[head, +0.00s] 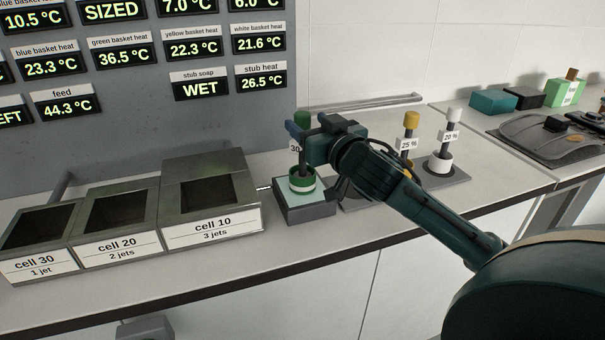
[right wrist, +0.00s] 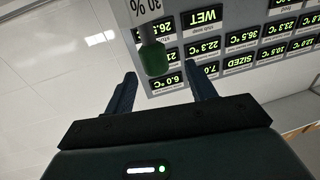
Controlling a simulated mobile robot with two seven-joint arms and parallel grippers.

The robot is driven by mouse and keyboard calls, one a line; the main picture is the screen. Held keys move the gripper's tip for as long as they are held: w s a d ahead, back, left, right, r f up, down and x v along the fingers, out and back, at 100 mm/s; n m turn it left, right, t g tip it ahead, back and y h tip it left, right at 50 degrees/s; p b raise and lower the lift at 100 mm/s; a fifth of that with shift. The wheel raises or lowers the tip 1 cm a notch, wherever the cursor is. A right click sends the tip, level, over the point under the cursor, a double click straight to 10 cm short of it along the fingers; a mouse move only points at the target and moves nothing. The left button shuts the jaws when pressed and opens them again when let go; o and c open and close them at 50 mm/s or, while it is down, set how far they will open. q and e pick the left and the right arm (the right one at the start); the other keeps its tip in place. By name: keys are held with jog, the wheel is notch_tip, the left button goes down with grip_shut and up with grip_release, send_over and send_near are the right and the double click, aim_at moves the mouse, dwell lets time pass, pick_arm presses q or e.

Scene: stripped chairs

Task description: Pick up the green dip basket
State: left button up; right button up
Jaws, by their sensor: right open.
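The green dip basket (head: 302,184) stands upright on a small grey block with a pale top (head: 310,200), on the counter right of cell 10. Its handle rises to a green knob (head: 303,117) with a white 30 % label, partly hidden by my right gripper. My right gripper (head: 306,127) is open at the height of the knob and label. In the right wrist view the green knob (right wrist: 152,59) shows between and a little beyond the two open fingers (right wrist: 161,78). I cannot tell whether a finger touches it. My left gripper is not in view.
Metal boxes, cell 30, cell 20 and cell 10 (head: 211,235), stand at left. A grey display panel (head: 130,115) rises behind.

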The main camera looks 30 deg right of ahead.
aim_at(307, 121)
jog(key=w, duration=0.2)
jog(key=w+d+p, duration=0.1)
jog(key=w, duration=0.1)
jog(key=shift+w+f, duration=0.15)
jog(key=shift+w, duration=0.1)
grip_shut()
dwell(0.4)
